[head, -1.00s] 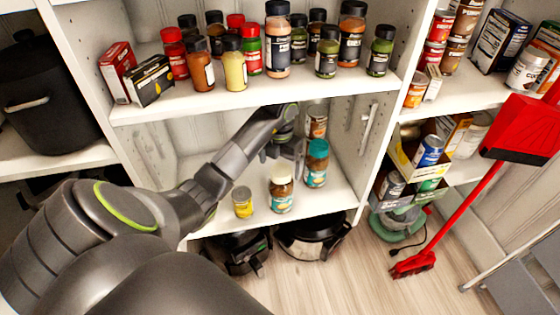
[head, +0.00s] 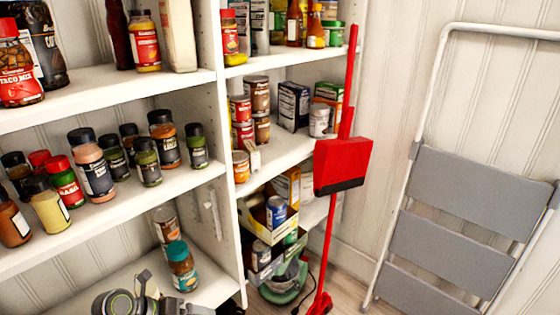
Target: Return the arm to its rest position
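My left arm shows only at the bottom edge of the head view, at the lower shelf (head: 95,285). Its wrist and part of my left gripper (head: 146,288) are in the picture, left of and a little below a teal-lidded jar (head: 183,268). The fingertips are too small and cut off to tell whether they are open or shut. I see no object clearly held in it. My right gripper is not in view.
A shelf with several spice jars (head: 92,168) lies above my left gripper. A white upright panel (head: 228,215) stands to its right. Farther right are cans (head: 276,213), a red broom and dustpan (head: 343,165), and a grey step ladder (head: 455,230).

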